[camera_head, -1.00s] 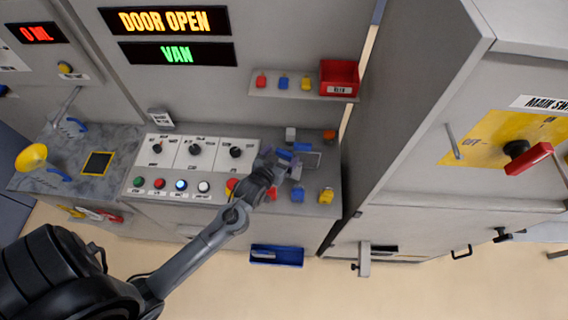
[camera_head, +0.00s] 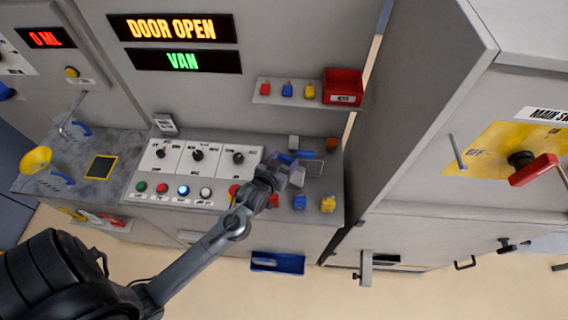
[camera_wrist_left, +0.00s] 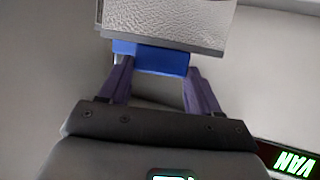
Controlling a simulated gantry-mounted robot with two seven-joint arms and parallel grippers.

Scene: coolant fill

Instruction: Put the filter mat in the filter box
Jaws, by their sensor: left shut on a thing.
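My left gripper (camera_head: 288,170) is above the right part of the grey bench. In the left wrist view its two purple-grey fingers (camera_wrist_left: 152,88) are shut on the blue grip (camera_wrist_left: 150,58) of a flat panel with a light, textured face and grey frame, which looks like the filter mat (camera_wrist_left: 168,20). In the head view the mat (camera_head: 314,168) shows as a small grey plate at the fingertips. The filter box cannot be made out for certain. My right gripper is not in view.
The control panel (camera_head: 197,160) with knobs and buttons lies left of the gripper. A blue padlock (camera_head: 300,202) and a yellow padlock (camera_head: 328,204) are at the bench's front right. A blue tray (camera_head: 277,263) is lower down. A tall grey cabinet (camera_head: 400,150) stands to the right.

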